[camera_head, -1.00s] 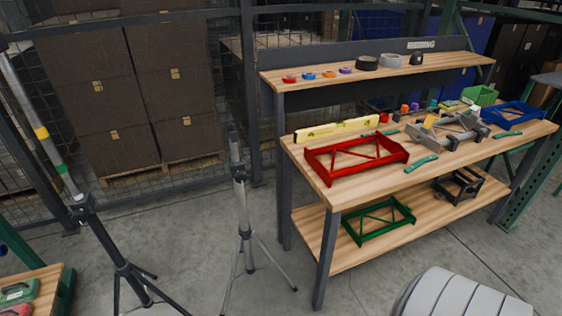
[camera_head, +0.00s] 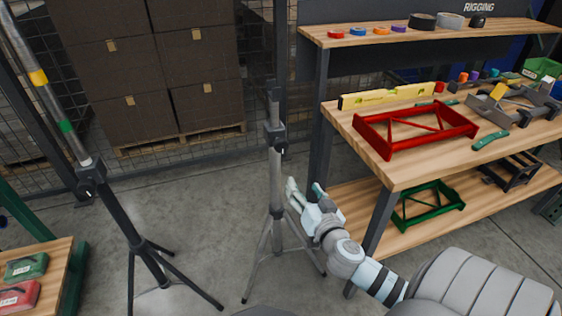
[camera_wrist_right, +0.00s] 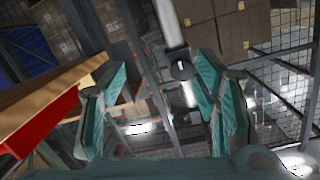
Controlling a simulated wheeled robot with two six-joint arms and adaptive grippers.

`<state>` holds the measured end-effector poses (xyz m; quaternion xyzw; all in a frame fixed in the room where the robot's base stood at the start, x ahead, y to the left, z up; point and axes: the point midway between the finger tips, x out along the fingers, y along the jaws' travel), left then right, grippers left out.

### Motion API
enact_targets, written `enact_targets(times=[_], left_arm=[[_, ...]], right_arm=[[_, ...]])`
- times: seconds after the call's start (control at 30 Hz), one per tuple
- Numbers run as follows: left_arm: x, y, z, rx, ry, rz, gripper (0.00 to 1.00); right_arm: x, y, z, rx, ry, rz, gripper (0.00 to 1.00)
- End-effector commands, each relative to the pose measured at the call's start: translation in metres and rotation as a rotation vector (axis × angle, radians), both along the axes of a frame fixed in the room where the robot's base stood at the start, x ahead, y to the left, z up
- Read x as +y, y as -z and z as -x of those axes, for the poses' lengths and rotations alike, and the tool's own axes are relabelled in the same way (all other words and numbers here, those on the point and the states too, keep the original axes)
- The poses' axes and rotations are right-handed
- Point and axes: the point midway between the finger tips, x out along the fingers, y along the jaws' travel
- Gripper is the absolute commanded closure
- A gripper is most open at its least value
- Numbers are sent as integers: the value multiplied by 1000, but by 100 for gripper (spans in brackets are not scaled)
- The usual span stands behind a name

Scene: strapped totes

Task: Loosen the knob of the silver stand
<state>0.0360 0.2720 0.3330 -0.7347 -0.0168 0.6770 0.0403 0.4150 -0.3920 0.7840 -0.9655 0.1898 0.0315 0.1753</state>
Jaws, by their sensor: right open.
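The silver stand (camera_head: 276,185) stands upright on three legs left of the workbench. Its dark collar with the knob (camera_head: 283,139) sits high on the pole. In the right wrist view the round dark knob (camera_wrist_right: 181,70) shows between the spread fingers, nearer the right finger and beyond the tips. My right gripper (camera_head: 304,186) is open and empty, lower than the collar and just right of the pole in the head view; it also shows in the right wrist view (camera_wrist_right: 161,67). Contact with the pole cannot be told. My left gripper is out of view.
A black stand (camera_head: 128,225) with a banded pole is at the left. The workbench (camera_head: 385,174) carries a red frame (camera_head: 415,141), with a green frame (camera_head: 428,213) on its lower shelf. A mesh fence is behind. Floor between the stands is clear.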

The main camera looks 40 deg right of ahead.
Motion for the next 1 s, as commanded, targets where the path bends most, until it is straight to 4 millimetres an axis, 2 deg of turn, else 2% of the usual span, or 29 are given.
enact_targets(times=[0.03,0.1,0.17,0.3,0.5,0.6,0.8,1.0], left_arm=[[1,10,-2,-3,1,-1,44],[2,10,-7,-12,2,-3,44],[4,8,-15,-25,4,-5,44],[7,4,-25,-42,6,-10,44],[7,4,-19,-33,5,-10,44],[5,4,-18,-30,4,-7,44],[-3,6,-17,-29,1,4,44],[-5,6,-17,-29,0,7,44]], right_arm=[[6,-20,-2,-81,-11,-22,44],[10,-45,-4,-153,-19,-52,44],[10,-52,-10,-170,-21,-60,44],[0,-54,-39,-170,-20,-61,44],[-19,-54,-95,-167,-21,-64,44],[-26,-54,-116,-167,-22,-65,44],[-33,-53,-137,-165,-24,-63,44],[-33,-53,-139,-164,-25,-64,44]])
